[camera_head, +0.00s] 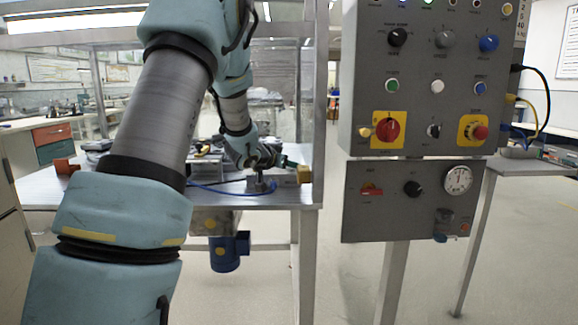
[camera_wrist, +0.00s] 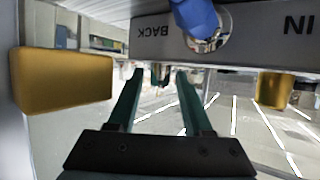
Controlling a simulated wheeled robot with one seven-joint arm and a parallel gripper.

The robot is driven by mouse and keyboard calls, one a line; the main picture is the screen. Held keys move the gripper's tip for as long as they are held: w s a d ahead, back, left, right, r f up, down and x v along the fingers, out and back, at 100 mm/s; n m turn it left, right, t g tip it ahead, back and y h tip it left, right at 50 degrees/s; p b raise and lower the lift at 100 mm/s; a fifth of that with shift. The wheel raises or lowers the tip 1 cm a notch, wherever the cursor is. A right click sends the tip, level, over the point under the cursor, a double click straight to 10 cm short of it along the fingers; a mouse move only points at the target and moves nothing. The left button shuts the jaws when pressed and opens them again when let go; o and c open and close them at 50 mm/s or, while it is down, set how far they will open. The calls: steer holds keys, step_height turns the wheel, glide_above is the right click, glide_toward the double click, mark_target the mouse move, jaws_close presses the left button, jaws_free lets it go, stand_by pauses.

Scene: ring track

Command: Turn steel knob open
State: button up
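My gripper (camera_head: 286,162) is over the metal workbench (camera_head: 305,192) in the head view, left of the control panel. In the wrist view its two green fingers (camera_wrist: 160,76) are spread apart with nothing between them. A blue handle (camera_wrist: 194,16) on a round silver fitting (camera_wrist: 207,42) sits ahead, above and right of the fingertips, on a grey face marked BACK and IN. A grey knob (camera_head: 444,39) is on the upper control panel (camera_head: 365,85), far from my gripper. I cannot tell which of these is the steel knob.
A yellow block (camera_wrist: 60,80) is close on the left in the wrist view, and a smaller brass-coloured piece (camera_wrist: 273,90) hangs at right. A lower panel (camera_head: 392,220) carries a gauge (camera_head: 458,179). A blue motor-like part (camera_head: 226,254) hangs under the bench. Floor at lower right is clear.

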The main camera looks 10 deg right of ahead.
jaws_close()
steer(key=shift+r+p, duration=0.15)
steer(key=shift+p, duration=0.35)
